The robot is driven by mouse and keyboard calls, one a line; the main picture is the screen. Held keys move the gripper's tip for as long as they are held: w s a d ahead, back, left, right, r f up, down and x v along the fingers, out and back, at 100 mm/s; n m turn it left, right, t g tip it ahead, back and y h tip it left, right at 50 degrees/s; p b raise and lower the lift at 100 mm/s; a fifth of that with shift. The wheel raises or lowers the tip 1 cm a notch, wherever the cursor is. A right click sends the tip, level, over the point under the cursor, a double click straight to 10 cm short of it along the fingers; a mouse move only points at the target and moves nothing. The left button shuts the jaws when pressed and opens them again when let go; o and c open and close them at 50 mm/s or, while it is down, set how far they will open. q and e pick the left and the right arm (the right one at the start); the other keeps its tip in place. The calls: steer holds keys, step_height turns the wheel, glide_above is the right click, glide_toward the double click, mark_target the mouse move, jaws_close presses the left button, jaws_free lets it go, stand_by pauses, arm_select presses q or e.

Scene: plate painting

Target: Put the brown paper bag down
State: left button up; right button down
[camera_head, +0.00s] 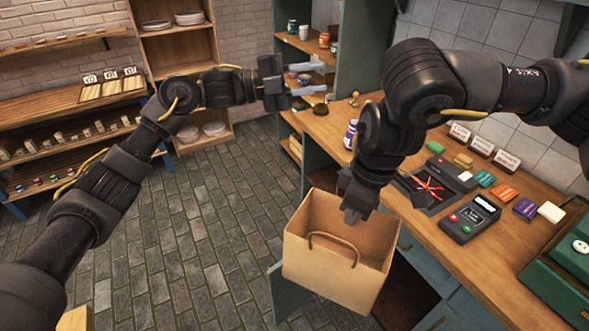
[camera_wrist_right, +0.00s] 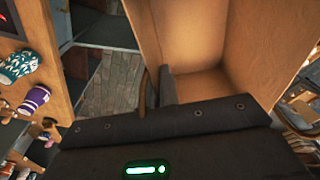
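The brown paper bag (camera_head: 335,275) is open at the top and hangs upright in front of the counter.
The wooden counter (camera_head: 490,262) carries a card terminal (camera_head: 468,218), a dark pad with a red mark (camera_head: 430,187), coloured boxes and a green case (camera_head: 560,290). A cabinet door stands open below the bag. The tiled floor (camera_head: 190,240) at left is clear.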

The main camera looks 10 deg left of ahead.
arm_select(q)
steer(key=s+d+r+m+g+y, duration=0.2)
steer(key=s+d+r+m+g, duration=0.15)
steer(key=s+r+m, duration=0.35)
steer(key=m+t+y, duration=0.2)
steer(key=y, duration=1.4)
glide_above(299, 215)
steer(key=s, duration=0.1)
step_height(299, 215, down, 12)
steer(key=f, duration=0.4)
steer(key=w+f, duration=0.1)
steer(key=f, duration=0.6)
steer(key=shift+w+f, duration=0.25)
steer(key=shift+f, duration=0.05)
